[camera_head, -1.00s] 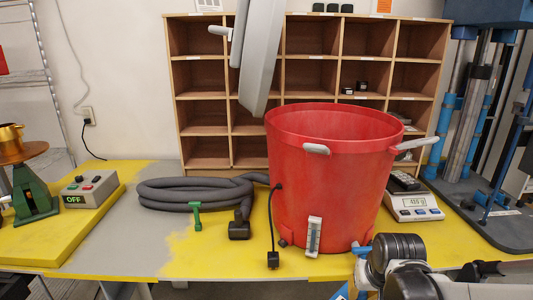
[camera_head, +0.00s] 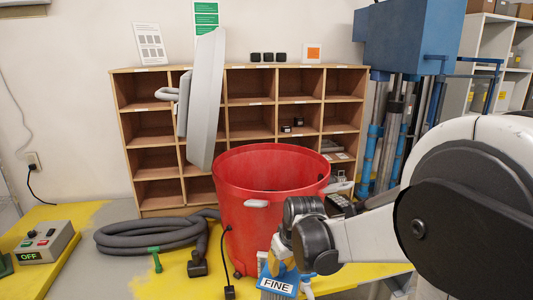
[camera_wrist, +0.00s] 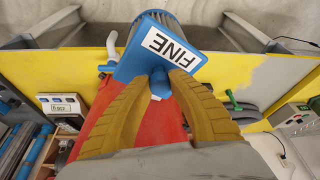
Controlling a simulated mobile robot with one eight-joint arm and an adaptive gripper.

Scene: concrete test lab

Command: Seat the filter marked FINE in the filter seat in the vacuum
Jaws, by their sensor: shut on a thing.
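The filter marked FINE (camera_head: 277,285) has a blue cap with a white label, and a grey ribbed body shows beyond the cap in the wrist view (camera_wrist: 157,46). My gripper (camera_wrist: 160,84) is shut on the knob of the blue cap with its two yellow-brown fingers. In the head view the filter is low, in front of the vacuum's red drum (camera_head: 262,185) and outside it. The drum stands open at the top, with its grey lid (camera_head: 206,100) raised at the left. The filter seat does not show; the drum's inside is mostly hidden.
A grey hose (camera_head: 140,235) and a green-handled tool (camera_head: 155,258) lie left of the drum. A control box reading OFF (camera_head: 45,243) is further left. A wooden shelf (camera_head: 150,130) stands behind. A scale (camera_wrist: 62,104) shows in the wrist view.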

